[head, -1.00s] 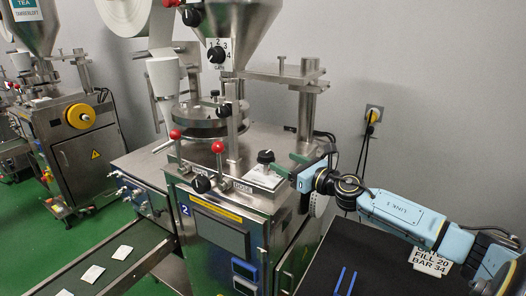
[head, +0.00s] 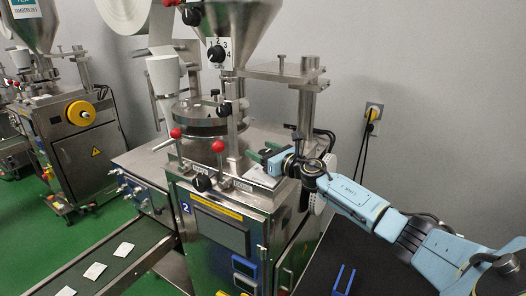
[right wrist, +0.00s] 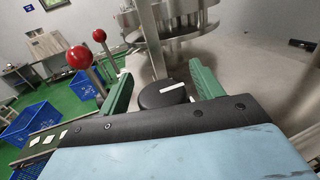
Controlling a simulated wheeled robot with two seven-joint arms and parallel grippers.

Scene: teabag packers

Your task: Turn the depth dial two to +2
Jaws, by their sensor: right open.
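The depth dial (right wrist: 165,94) is a round black knob with a white pointer line, on top of the machine marked 2 (head: 205,205). The gripper is open, with visible gaps beside the knob. In the head view my right gripper (head: 264,153) is over the dial's plate and mostly hides the dial. The scale marks cannot be read. My left gripper is not in view.
Two red-ball levers (head: 175,133) (head: 217,146) stand left of the dial. A steel post and round turntable (head: 199,118) rise behind it. A numbered black knob (head: 217,54) is on the hopper. A blue forked part (head: 343,279) lies on the dark surface at right.

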